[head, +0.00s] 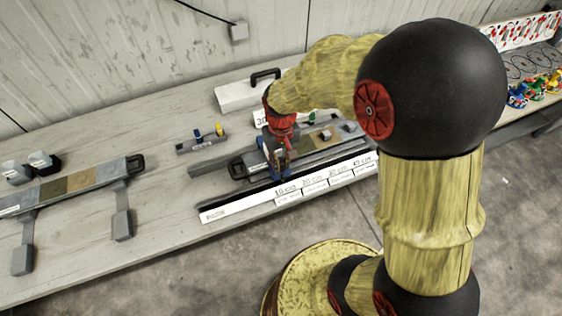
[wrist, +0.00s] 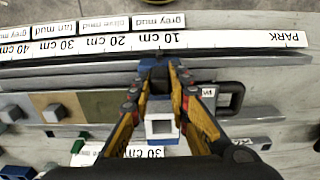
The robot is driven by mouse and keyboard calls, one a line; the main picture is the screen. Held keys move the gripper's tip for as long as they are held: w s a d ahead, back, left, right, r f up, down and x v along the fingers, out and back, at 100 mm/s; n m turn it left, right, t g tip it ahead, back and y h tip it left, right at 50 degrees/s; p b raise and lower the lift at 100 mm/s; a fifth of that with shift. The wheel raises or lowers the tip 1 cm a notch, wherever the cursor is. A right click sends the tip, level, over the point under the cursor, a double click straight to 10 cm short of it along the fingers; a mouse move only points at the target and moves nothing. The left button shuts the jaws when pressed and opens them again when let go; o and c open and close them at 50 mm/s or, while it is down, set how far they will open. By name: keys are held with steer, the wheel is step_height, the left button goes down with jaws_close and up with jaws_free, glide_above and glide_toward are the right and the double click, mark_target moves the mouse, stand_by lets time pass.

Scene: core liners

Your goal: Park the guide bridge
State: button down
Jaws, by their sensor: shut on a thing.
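My gripper (head: 278,160) is low over the near side of the right-hand core liner, by the 10 cm end of the scale. In the wrist view the fingers (wrist: 161,70) are shut on a small blue-and-grey piece, which seems to be the guide bridge (wrist: 149,63); the fingers hide much of it. The white scale strip (head: 232,208) runs along the front, with PARK at its left end; in the wrist view the strip (wrist: 245,39) shows PARK at the right. The gripper is between PARK and 20 cm. The core liner (wrist: 55,103) has grey, tan and olive sections.
A black handle (head: 237,167) stands at the liner's left end. A second liner (head: 95,176) lies on the left of the bench. Behind are a small block with blue and yellow pegs (head: 202,142) and a white box with a black handle (head: 237,95). Mud labels (head: 288,196) line the front.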

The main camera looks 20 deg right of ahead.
stand_by(0.4)
steer(key=a+p, duration=0.2)
steer(key=a, duration=2.2)
steer(key=shift+a+p, duration=0.15)
steer(key=shift+p, duration=0.25)
steer(key=c, duration=1.8)
jaws_free()
steer(key=shift+a, duration=0.2)
steer(key=shift+o, duration=0.6)
steer(key=shift+d, duration=0.1)
steer(key=shift+w+r, duration=0.1)
steer(key=shift+r, duration=0.45)
step_height(320, 180, up, 11)
